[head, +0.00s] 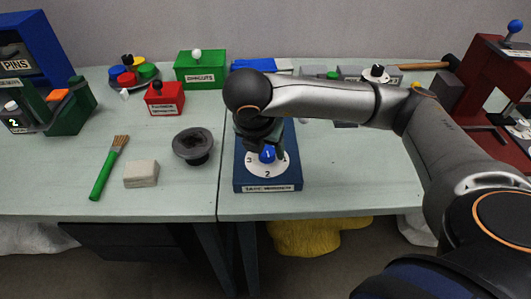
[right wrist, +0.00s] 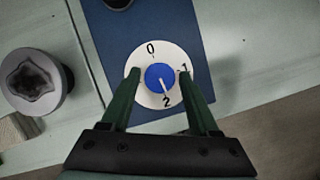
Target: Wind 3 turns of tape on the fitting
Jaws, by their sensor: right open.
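A blue base plate (head: 240,182) carries a white dial (head: 281,167) with numbers and a blue knob (head: 267,154). In the right wrist view, the knob (right wrist: 159,77) has a white pointer line directed close to the 2 on the dial (right wrist: 149,98). My right gripper (head: 262,146) is over the dial from above. Its green fingers (right wrist: 159,74) are apart, one on each side of the knob, with gaps visible. A dark round part shows at the top edge of the right wrist view on the plate. I cannot identify the tape or the fitting. My left gripper is out of view.
Left of the plate are a dark round bowl-like piece (head: 193,145), a beige block (head: 141,174) and a green-handled brush (head: 108,170). Red (head: 165,99) and green (head: 201,71) boxes stand behind. The table's front edge is close to the plate. My right arm crosses the right side.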

